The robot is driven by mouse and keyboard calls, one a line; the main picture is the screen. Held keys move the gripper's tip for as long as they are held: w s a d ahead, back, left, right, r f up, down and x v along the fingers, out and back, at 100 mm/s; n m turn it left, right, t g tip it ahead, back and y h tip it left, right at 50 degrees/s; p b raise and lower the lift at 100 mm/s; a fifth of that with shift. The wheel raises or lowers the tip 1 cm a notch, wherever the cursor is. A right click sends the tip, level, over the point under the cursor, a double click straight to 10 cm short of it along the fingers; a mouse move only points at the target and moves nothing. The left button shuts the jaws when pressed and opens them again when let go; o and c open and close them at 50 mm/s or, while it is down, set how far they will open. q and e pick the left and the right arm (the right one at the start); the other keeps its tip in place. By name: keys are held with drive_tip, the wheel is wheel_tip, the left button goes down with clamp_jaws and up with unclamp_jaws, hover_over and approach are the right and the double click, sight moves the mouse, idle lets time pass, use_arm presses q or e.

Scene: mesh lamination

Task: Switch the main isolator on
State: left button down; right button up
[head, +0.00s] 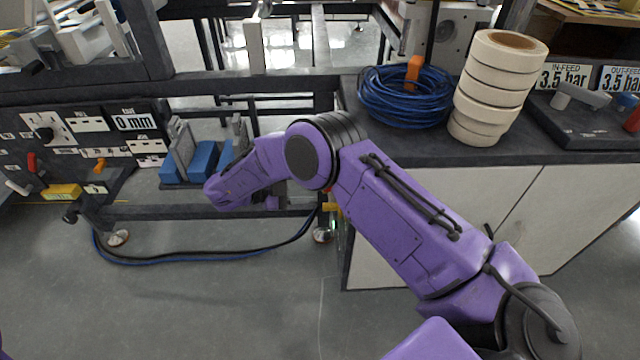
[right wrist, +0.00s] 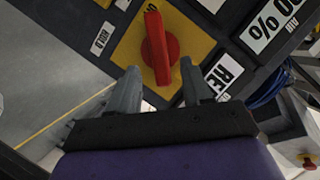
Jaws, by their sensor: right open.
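The main isolator appears in the right wrist view as a red rotary handle (right wrist: 156,42) on a yellow plate (right wrist: 128,48), set in a dark panel. Its handle runs nearly upright in that view. My right gripper (right wrist: 158,70) is open, with its two grey fingertips on either side of the lower end of the handle. I cannot tell whether they touch it. In the head view my right arm (head: 400,220) reaches in from the right and hides its gripper; the isolator cannot be made out clearly there. My left gripper is not in view.
A dark panel edge with white labels (right wrist: 222,75) surrounds the isolator. In the head view, a coil of blue hose (head: 405,97) and a stack of cream rolls (head: 497,88) stand on the cabinet top. Blue blocks (head: 202,160) sit left of my forearm. A hose (head: 200,258) lies on the floor.

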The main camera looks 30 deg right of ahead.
drive_tip(key=x, duration=0.4)
drive_tip(key=shift+d+f, duration=0.1)
drive_tip(key=shift+d, duration=0.15)
clamp_jaws()
drive_tip(key=shift+w+d+n+g+y+p, duration=0.15)
drive_tip(key=shift+n+g+y+p, duration=0.6)
drive_tip(key=shift+n, duration=0.75)
drive_tip(key=shift+w+d+n+g+y+p, duration=0.15)
drive_tip(key=shift+n+g+y+p, duration=0.55)
drive_tip(key=shift+n, duration=0.8)
drive_tip(key=shift+a+r, duration=0.1)
drive_tip(key=shift+r, duration=0.1)
unclamp_jaws()
